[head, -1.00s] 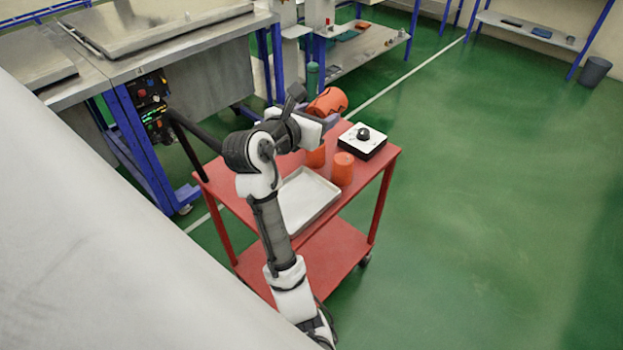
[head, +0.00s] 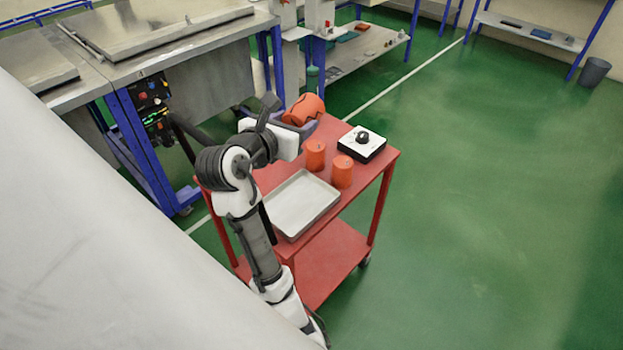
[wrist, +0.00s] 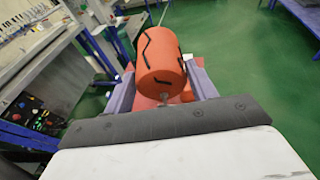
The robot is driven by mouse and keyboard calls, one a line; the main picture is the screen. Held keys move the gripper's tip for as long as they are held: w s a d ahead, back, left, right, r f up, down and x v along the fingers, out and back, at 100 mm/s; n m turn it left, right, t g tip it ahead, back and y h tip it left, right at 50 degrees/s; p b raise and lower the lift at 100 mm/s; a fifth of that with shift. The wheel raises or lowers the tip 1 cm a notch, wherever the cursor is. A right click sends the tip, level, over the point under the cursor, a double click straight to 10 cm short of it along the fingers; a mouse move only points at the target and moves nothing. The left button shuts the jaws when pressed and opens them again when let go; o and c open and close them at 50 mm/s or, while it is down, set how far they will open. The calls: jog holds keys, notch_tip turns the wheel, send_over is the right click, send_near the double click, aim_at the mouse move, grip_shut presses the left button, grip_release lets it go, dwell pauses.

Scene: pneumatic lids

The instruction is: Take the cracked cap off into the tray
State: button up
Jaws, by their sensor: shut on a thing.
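An orange cap with black crack lines (wrist: 161,66) is held between the fingers of my gripper (wrist: 161,97) in the wrist view. In the head view the cracked cap (head: 303,108) is tilted on its side, held above the far end of the red cart. My gripper (head: 293,123) is shut on it, with the fingers partly hidden by the wrist. The tray (head: 300,203) is grey-white, shallow and empty, and lies on the cart nearer to me. The cap is beyond the tray and not over it.
Two plain orange caps (head: 315,154) (head: 342,171) stand upright on the red cart (head: 337,127), behind and beside the tray. A white and black box with a knob (head: 362,142) sits at its right corner. A steel bench with a control panel (head: 150,100) stands left. Green floor is clear at right.

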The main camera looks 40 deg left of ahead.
jog(key=shift+f, duration=0.1)
jog(key=o, duration=1.1)
jog(key=b+v, duration=0.2)
jog(key=v, duration=1.2)
jog(key=shift+a, duration=0.1)
jog(key=shift+w, duration=0.1)
